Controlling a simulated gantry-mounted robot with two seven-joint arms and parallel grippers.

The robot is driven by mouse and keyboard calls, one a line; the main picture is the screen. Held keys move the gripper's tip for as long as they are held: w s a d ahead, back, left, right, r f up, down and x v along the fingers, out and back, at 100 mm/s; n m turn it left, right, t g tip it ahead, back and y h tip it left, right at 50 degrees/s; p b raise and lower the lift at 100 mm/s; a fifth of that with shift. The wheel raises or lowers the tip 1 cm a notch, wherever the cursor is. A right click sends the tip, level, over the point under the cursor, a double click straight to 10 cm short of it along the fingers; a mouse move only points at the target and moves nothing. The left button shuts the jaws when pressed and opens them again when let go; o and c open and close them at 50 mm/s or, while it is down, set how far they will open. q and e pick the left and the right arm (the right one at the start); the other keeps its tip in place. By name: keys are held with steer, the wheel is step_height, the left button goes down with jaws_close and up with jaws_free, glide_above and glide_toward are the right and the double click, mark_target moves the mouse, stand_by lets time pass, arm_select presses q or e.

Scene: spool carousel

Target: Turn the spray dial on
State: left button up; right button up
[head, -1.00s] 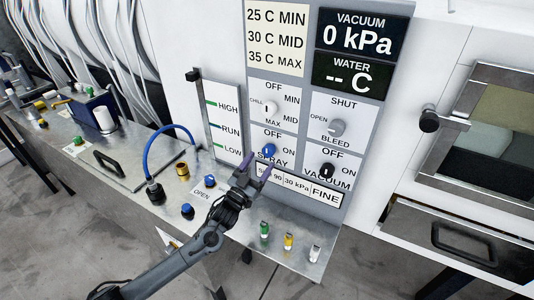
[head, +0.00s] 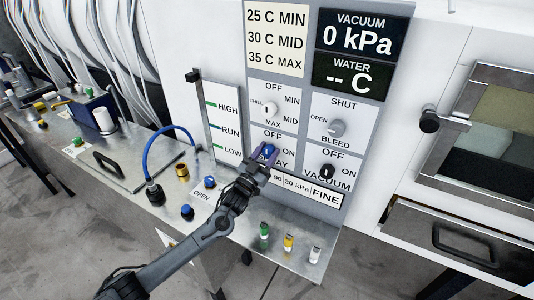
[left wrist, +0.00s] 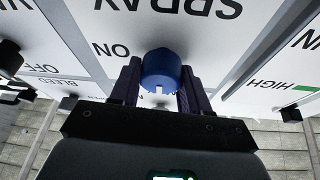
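The blue spray dial (head: 269,149) is on the grey and white control panel, between its OFF and ON labels. My left gripper (head: 263,157) is at the dial and partly hides the SPRAY label. In the left wrist view the dial (left wrist: 161,70) sits between the two dark purple fingers (left wrist: 160,85), one on each side. A white mark shows on the dial's lower edge there. The fingers look spread around the dial; narrow gaps seem to remain, and I cannot tell whether they touch it. My right gripper is not in view.
The black vacuum dial (head: 327,171) is close on the right. The grey bleed dial (head: 337,128) and white chill dial (head: 270,108) are above. A metal shelf below holds green, yellow and white fittings (head: 288,241) and a blue hose (head: 172,130).

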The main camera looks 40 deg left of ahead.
arm_select(q)
steer(key=c, duration=0.5)
steer(key=shift+m, duration=0.4)
steer(key=m+h+p, duration=0.1)
steer(key=m+h, duration=0.1)
steer(key=m, duration=0.1)
steer(key=shift+r+m, duration=0.15)
steer(key=shift+m, duration=0.15)
steer(key=m+g+h+p, duration=0.1)
steer(key=m, duration=0.2)
steer(key=m+h+p, duration=0.1)
steer(key=m, duration=0.2)
steer(key=shift+g+p, duration=0.35)
steer(key=shift+g, duration=0.05)
steer(key=m+g+h+p, duration=0.1)
steer(key=m, duration=0.2)
steer(key=m+g+p, duration=0.1)
steer(key=m, duration=0.2)
steer(key=shift+h, duration=0.4)
steer(key=m+g+p, duration=0.1)
steer(key=m+p, duration=0.1)
steer(key=m, duration=0.2)
steer(key=shift+d+g, duration=0.1)
steer(key=shift+g, duration=0.3)
steer(key=shift+m+y, duration=0.3)
steer(key=shift+m, duration=0.1)
